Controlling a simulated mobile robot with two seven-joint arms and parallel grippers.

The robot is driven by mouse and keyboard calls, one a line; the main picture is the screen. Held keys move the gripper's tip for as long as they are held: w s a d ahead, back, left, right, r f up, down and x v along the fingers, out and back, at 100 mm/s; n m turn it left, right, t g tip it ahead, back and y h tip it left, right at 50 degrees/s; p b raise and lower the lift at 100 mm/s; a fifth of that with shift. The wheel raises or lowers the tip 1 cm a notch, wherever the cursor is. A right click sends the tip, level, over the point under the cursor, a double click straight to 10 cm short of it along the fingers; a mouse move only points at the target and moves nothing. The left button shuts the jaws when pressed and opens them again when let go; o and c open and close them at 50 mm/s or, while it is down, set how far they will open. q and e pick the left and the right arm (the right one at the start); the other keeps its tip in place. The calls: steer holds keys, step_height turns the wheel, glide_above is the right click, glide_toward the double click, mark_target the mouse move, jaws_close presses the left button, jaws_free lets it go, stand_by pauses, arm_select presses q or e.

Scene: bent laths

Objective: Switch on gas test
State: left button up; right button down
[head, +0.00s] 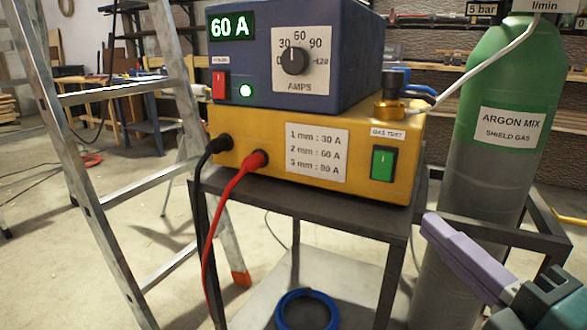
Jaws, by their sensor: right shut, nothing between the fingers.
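The gas test switch (384,163) is a green rocker in a dark frame on the front of the yellow lower box (230,122). A white label (387,133) reading GAS TEST sits above it. I cannot tell which way the rocker is tipped. My right gripper (432,226) comes in from the lower right with its lavender fingers shut and empty. Its tips are below and right of the switch, apart from it in the picture. My left gripper is not in view.
The blue unit (340,30) on top shows 60 A, with a dial (294,61), a red switch (220,87) and a lit green lamp (246,91). A gas cylinder (490,170) stands right, a ladder (85,170) left. Red and black cables plug into the yellow box.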

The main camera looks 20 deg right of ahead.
steer(key=shift+w, duration=0.1)
glide_toward(374, 157)
steer(key=w+a, duration=0.2)
steer(key=w, duration=0.1)
steer(key=shift+w+d+r+b, duration=0.1)
steer(key=shift+w+d+b, duration=0.05)
steer(key=shift+w+d, duration=0.3)
steer(key=shift+w+d+r+b, duration=0.15)
steer(key=shift+w+d, duration=0.15)
steer(key=shift+w, duration=0.2)
steer(key=shift+w+d+r, duration=0.1)
steer(key=shift+w+d, duration=0.25)
steer(key=shift+d, duration=0.15)
